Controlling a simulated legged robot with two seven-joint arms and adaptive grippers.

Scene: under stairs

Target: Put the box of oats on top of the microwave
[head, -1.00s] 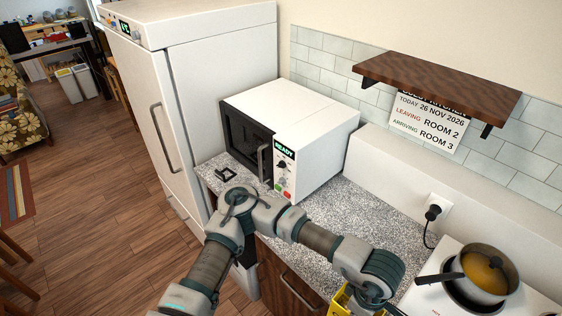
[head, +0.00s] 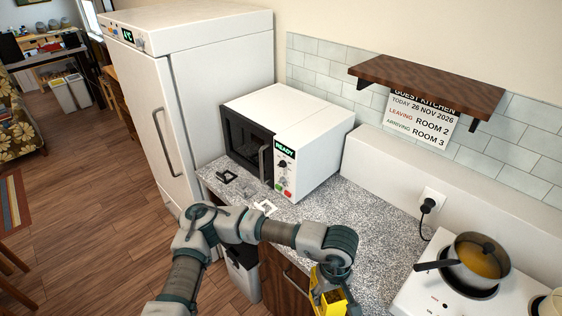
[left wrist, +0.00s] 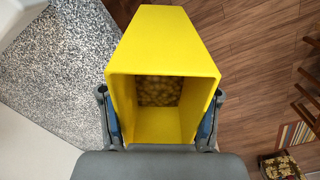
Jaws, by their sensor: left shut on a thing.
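A yellow open-topped box (left wrist: 162,58), which I take for the box of oats, is held by my left gripper (left wrist: 160,115). The two fingers press on opposite sides of it, and a brown, lumpy content shows inside. In the head view the box (head: 334,302) is partly cut by the bottom edge, under my left gripper (head: 330,288), in front of the counter's edge. The white microwave (head: 287,112) stands on the counter with its door shut and a READY display. Its top is bare. My right gripper is not in view.
A tall white fridge (head: 195,85) stands left of the microwave. A wooden shelf (head: 435,88) hangs at right. A pot (head: 478,262) is on the white stove. The speckled counter (head: 365,215) bears a black item (head: 227,176) and a white item (head: 265,208).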

